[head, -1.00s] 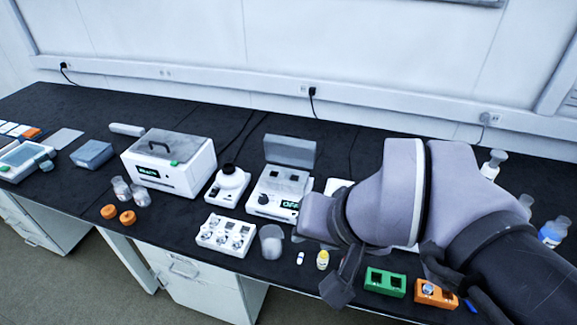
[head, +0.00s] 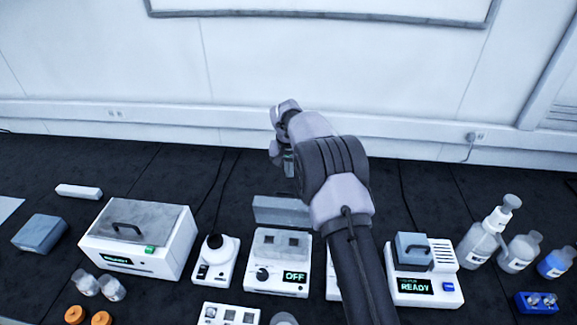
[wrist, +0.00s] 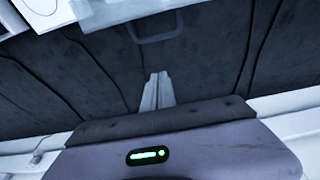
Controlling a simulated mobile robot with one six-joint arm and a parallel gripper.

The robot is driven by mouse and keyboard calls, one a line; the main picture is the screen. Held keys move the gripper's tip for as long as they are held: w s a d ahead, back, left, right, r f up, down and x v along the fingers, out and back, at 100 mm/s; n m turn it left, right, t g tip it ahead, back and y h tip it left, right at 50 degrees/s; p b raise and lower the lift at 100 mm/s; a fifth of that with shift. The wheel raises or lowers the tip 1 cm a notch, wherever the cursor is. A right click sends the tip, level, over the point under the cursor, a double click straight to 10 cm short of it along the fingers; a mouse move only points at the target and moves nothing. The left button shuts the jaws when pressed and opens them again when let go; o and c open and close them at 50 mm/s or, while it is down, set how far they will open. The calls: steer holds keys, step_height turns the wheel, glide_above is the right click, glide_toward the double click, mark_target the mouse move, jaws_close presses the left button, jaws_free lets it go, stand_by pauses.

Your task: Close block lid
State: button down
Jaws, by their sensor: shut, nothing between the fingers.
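The block heater (head: 277,283) is a white unit with a dark dial, an OFF display and two dark wells on top. Its grey lid (head: 283,211) stands open and upright at the unit's rear edge. My gripper (head: 289,166) is above and behind the lid in the head view, pointing down, apart from it. In the wrist view my gripper's fingers (wrist: 157,92) are together and empty. A grey U-shaped handle (wrist: 155,40) shows beyond the fingertips, near the top; whether it belongs to this lid is hard to tell.
A READY unit (head: 425,270) with a grey lid is to the right, near several bottles (head: 481,243). A white bath (head: 138,240) and a small round-topped device (head: 215,262) are to the left. The wall (head: 200,60) rises close behind the bench.

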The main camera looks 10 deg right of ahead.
steer(key=shift+s+a+f+b, duration=0.15)
steer(key=shift+s+f+b, duration=0.25)
steer(key=shift+f, duration=0.3)
steer(key=shift+s+a+f+b, duration=0.2)
steer(key=shift+s+f, duration=0.25)
steer(key=shift+f, duration=0.3)
steer(key=shift+s+a+f+b, duration=0.1)
steer(key=shift+s+f+b, duration=0.3)
steer(key=shift+f, duration=0.3)
steer(key=shift+s, duration=0.1)
steer(key=shift+b, duration=0.35)
